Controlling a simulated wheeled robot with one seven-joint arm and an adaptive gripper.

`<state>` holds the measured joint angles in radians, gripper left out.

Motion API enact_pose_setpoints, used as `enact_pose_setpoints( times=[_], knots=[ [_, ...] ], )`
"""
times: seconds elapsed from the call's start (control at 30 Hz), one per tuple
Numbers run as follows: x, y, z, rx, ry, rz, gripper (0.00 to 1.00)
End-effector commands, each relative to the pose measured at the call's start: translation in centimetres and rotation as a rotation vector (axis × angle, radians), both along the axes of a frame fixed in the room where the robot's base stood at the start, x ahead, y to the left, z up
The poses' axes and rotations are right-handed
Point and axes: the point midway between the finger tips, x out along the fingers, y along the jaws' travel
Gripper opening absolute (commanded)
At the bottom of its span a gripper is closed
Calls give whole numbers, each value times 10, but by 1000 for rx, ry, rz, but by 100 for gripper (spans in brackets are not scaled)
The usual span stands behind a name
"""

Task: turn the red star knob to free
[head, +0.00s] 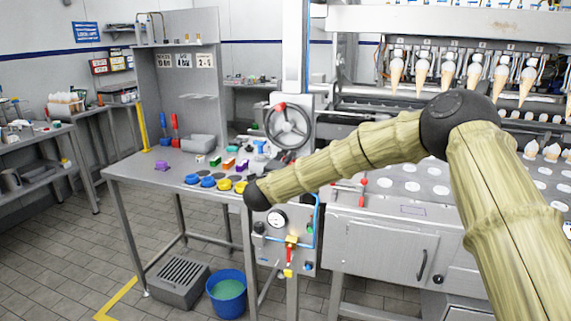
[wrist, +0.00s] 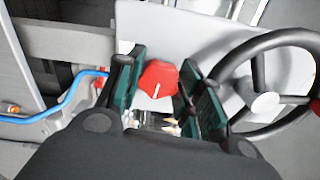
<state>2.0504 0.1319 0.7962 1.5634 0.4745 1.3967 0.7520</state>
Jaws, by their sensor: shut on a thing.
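The red star knob (wrist: 159,76) sits between the two green-padded fingers of my gripper (wrist: 161,88) in the wrist view. It has a white mark on its face, slightly tilted from upright. My gripper is shut on the knob, with a finger at its left and right sides. In the head view my arm ends low in front of the machine panel, and neither the fingers nor the star knob can be made out there. No label for free can be read.
A handwheel (head: 287,126) with a red grip stands above the panel; its dark rim (wrist: 223,72) is close to my right finger. A blue hose (wrist: 68,100) runs at the left. A steel table (head: 145,170) and a blue bucket (head: 226,292) stand left of the panel.

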Motion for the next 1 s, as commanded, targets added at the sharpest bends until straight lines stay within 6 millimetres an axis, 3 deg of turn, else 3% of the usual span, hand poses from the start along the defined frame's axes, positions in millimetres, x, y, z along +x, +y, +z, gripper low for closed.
enact_pose_setpoints(
  times=[0.33, 0.87, 0.9, 1.0],
  knots=[
    [0, 1, -2, -121, 41, 3, 13],
    [-1, 2, -2, -139, 47, 3, 12],
    [-1, 2, -2, -139, 47, 3, 44],
    [0, 1, -2, -138, 47, 2, 57]
  ],
)
